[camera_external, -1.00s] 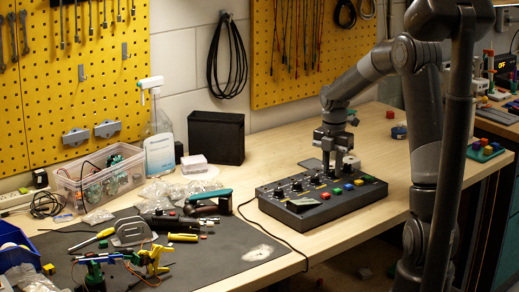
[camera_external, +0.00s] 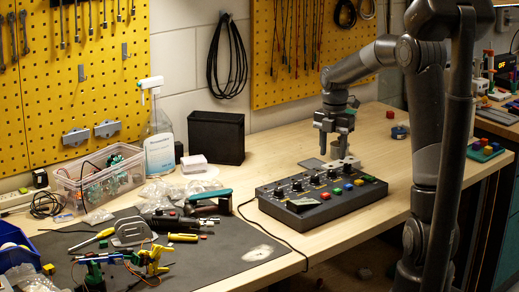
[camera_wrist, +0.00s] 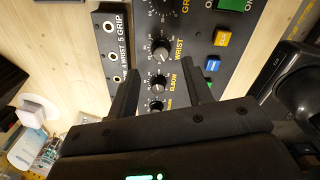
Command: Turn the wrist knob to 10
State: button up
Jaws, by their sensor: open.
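The dark control box (camera_external: 325,207) lies on the bench with a row of black knobs and coloured buttons on top. In the wrist view, the wrist knob (camera_wrist: 161,52) is a round black knob with a white mark, next to the WRIST label. Its exact reading is too small to tell. My gripper (camera_wrist: 166,79) is open and empty, its two fingers on either side of the knob row, nearest the elbow knob (camera_wrist: 158,82). In the external view my gripper (camera_external: 334,150) hangs above the box, apart from the knobs.
The grip knob (camera_wrist: 164,14) sits beyond the wrist knob. A strip of jacks (camera_wrist: 112,48) lies beside the knobs, with yellow and blue buttons opposite. A grey mat (camera_external: 225,262) with tools lies left of the box.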

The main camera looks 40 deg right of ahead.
aim_at(332, 170)
jog(key=shift+r, duration=2.7)
